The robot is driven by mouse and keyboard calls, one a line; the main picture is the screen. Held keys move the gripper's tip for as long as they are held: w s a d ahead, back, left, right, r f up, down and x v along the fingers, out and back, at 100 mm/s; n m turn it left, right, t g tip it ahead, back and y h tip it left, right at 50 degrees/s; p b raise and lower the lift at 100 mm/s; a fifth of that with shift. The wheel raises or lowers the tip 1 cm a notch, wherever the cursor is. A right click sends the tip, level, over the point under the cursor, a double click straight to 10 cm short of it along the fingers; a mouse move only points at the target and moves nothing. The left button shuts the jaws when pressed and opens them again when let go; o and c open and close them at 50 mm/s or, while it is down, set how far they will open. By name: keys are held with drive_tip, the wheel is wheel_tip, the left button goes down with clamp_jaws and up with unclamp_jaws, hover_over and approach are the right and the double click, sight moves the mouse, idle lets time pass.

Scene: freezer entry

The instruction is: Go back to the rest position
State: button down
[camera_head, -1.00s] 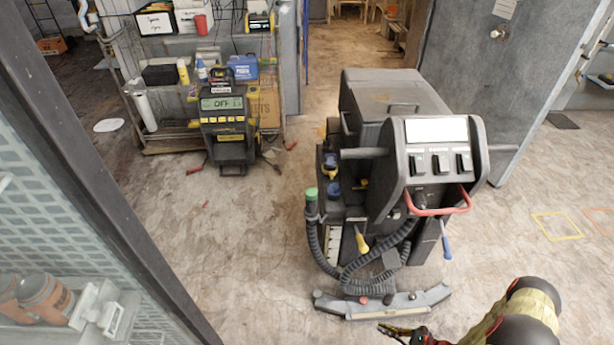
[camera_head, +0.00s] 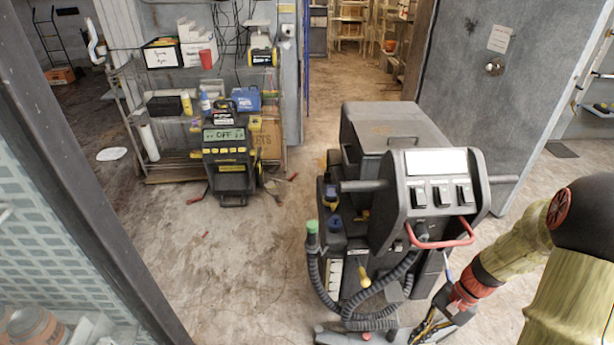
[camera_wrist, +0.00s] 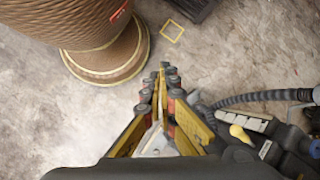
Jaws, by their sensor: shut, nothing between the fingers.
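My gripper (camera_head: 432,328) is low at the right of the head view, at the end of my arm, beside the lower front of the black floor-cleaning machine (camera_head: 400,250). In the wrist view my gripper (camera_wrist: 166,72) points over bare floor, its fingers together with nothing between them. The machine's black hose and yellow handle (camera_wrist: 240,133) show at the right of the wrist view. In the head view I cannot tell whether the gripper touches the machine or is only in front of it.
A charger reading OFF (camera_head: 228,165) stands before a cluttered shelf (camera_head: 172,173) at the back left. A grey door (camera_head: 470,110) stands open behind the machine. A dark frame (camera_head: 85,190) runs down the left. Floor left of the machine is mostly clear.

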drive_tip(key=s+a+r+n+t+h, duration=0.2)
drive_tip(key=a+r+n, duration=0.1)
drive_tip(key=r, duration=0.6)
drive_tip(key=s+a+r+n+t+h, duration=0.2)
drive_tip(key=s+a+r+n+t, duration=0.1)
drive_tip(key=r, duration=0.7)
drive_tip(key=s+a+r+n+t+h, duration=0.1)
drive_tip(key=s+a+r+n+t, duration=0.1)
drive_tip(key=r, duration=0.8)
drive_tip(key=shift+s+a+r+n+t+h, duration=0.2)
drive_tip(key=shift+a+n+t+h, duration=0.25)
drive_tip(key=shift+a+n, duration=0.5)
